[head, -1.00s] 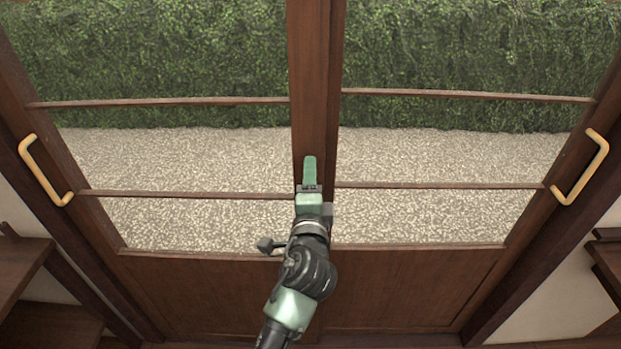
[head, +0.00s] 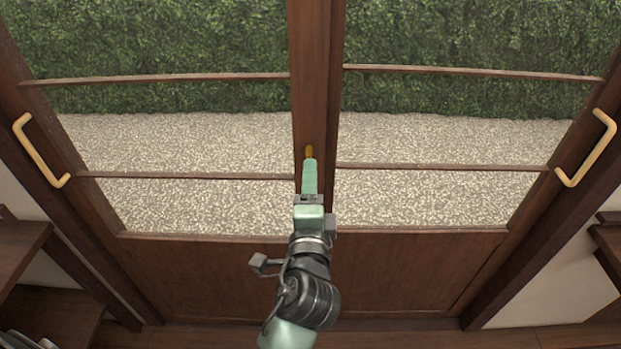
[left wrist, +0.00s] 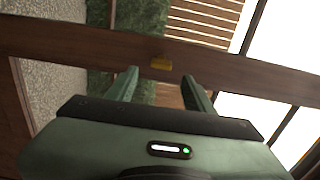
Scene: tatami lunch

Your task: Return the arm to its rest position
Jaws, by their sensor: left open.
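My left gripper (head: 309,178) is raised in front of the middle post of the glazed double door in the head view. In the left wrist view its two green fingers (left wrist: 160,88) are spread apart with nothing between them. A small brass latch (head: 309,152) on the post shows just beyond the fingertips. It also shows in the left wrist view (left wrist: 161,64), past the fingertips and apart from them. My right gripper is in neither view.
The wooden double door (head: 200,270) looks closed. A brass handle (head: 40,150) is on its left side and another brass handle (head: 586,148) on its right. Dark wooden shelves (head: 30,255) stand at the left edge. Gravel and a hedge lie beyond the glass.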

